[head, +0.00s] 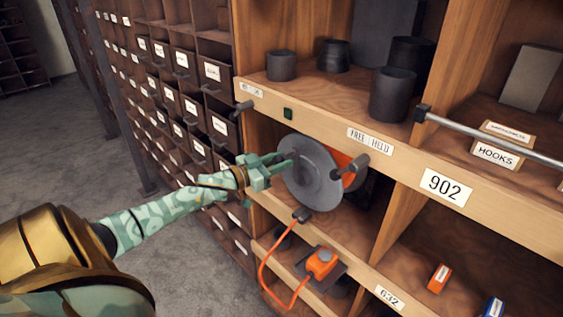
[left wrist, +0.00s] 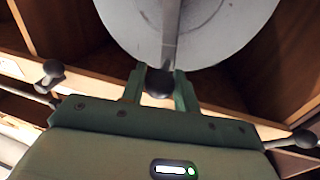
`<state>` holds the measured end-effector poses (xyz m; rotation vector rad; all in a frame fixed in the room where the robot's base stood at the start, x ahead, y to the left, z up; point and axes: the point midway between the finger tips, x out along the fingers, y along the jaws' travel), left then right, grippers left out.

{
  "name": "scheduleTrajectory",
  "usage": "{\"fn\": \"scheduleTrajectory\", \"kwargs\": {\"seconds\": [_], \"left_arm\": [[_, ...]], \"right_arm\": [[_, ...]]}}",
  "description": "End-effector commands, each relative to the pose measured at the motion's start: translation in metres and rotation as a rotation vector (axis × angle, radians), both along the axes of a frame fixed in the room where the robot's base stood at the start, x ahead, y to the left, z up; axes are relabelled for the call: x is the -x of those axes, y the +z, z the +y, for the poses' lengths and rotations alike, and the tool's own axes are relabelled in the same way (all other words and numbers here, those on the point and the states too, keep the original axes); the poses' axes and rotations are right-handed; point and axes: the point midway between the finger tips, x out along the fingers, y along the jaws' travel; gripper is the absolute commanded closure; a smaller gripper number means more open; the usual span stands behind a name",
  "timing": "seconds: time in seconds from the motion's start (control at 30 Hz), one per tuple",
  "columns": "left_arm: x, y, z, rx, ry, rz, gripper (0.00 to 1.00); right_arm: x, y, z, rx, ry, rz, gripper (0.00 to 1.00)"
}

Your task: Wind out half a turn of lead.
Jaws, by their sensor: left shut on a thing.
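A grey cable reel (head: 310,172) with orange lead (head: 347,168) wound behind its front disc sits in a shelf compartment. My left gripper (head: 275,168) is shut at the left part of the disc's face. In the left wrist view the gripper (left wrist: 160,85) is closed around a dark round knob (left wrist: 159,83) on the reel's crank arm (left wrist: 170,40), with the grey disc (left wrist: 215,35) just beyond. A length of orange lead (head: 264,268) hangs from a dark plug-like end (head: 302,215) below the reel and loops to an orange box (head: 321,263) on the lower shelf. My right gripper is not in view.
A "FREE | HELD" label (head: 371,143) is on the board above the reel, with a dark-knobbed lever (head: 360,166) below it. Grey cylinders (head: 392,95) stand on the shelf above. A metal rail (head: 490,137) runs at right. Drawers (head: 195,110) line the left.

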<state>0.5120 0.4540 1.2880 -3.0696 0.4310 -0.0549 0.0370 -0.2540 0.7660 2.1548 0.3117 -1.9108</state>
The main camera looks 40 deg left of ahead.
Motion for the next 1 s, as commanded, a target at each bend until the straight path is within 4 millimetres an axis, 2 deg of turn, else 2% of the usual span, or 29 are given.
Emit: {"fn": "scheduleTrajectory", "kwargs": {"seconds": [0.47,1.0], "left_arm": [[-0.004,-0.015,0.038,0.432,0.003,0.036,1.0],[-0.006,-0.053,0.065,0.943,0.0,0.079,1.0]], "right_arm": [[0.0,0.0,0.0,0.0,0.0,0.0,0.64],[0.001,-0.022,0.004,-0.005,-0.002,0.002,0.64]]}}
